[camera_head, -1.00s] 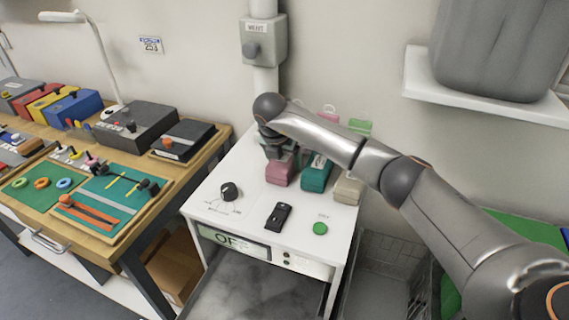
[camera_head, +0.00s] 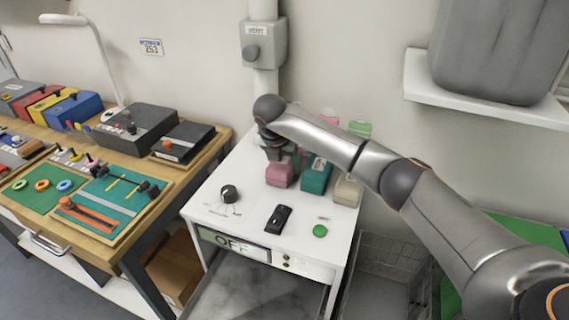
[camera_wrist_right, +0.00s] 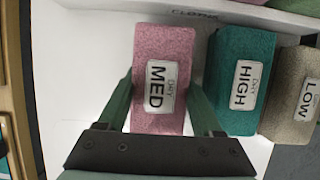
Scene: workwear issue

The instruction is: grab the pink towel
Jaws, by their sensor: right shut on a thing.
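The pink towel (camera_head: 279,174) is a folded block on the white cabinet top, at the left end of a row. In the right wrist view the pink towel (camera_wrist_right: 150,112) carries a label reading "DRY MED". My right gripper (camera_head: 276,153) comes down on it from above. In the right wrist view the fingers of my right gripper (camera_wrist_right: 160,100) lie along both sides of the towel, shut on it. The towel appears to rest on the surface still. My left gripper is not in view.
A teal towel (camera_head: 316,177) labelled "HIGH" and a beige towel (camera_head: 347,190) labelled "LOW" stand just right of the pink one. A knob (camera_head: 229,193), a black switch (camera_head: 278,218) and a green button (camera_head: 320,231) sit in front on the white cabinet (camera_head: 250,222).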

